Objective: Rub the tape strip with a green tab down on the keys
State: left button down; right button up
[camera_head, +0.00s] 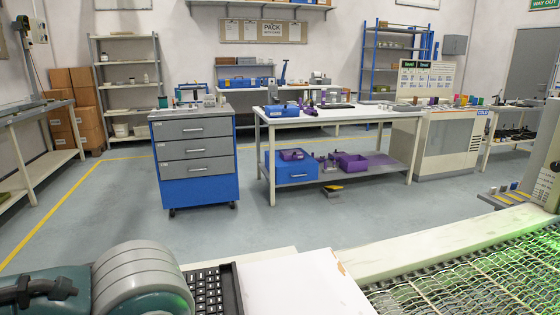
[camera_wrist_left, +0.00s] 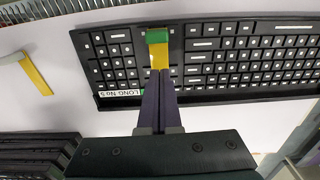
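The tape strip with a green tab (camera_wrist_left: 157,48) is in the left wrist view. Its yellow part lies over the black keyboard (camera_wrist_left: 210,62), in the gap between two key blocks, with the green tab at the far side. My left gripper (camera_wrist_left: 161,76) points at the strip's near yellow end. Its two dark fingers are together, with only a thin line between them. Their tips are at or just above the strip; I cannot tell if they touch. The keyboard also shows partly in the head view (camera_head: 208,290). My right gripper is in neither view.
A yellow strip on a white piece (camera_wrist_left: 35,73) lies left of the keyboard. In the head view, a white surface (camera_head: 305,285) and a wire-mesh conveyor (camera_head: 470,275) are to the right.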

pick_arm(q)
jog(key=shift+f+b, duration=0.65)
jog(key=shift+f, duration=0.2)
jog(key=shift+r, duration=0.15)
dwell(0.9)
jog(key=shift+r+p, duration=0.5)
jog(key=shift+p, duration=0.4)
jog(key=shift+d, duration=0.1)
jog(key=shift+w+d, duration=0.1)
jog(key=shift+d, duration=0.05)
jog(key=shift+w+d+b, duration=0.25)
jog(key=shift+d+b, duration=0.3)
jog(key=shift+d, duration=0.45)
jog(key=shift+f+b, duration=0.4)
jog(key=shift+f, duration=0.25)
jog(key=shift+r, duration=0.1)
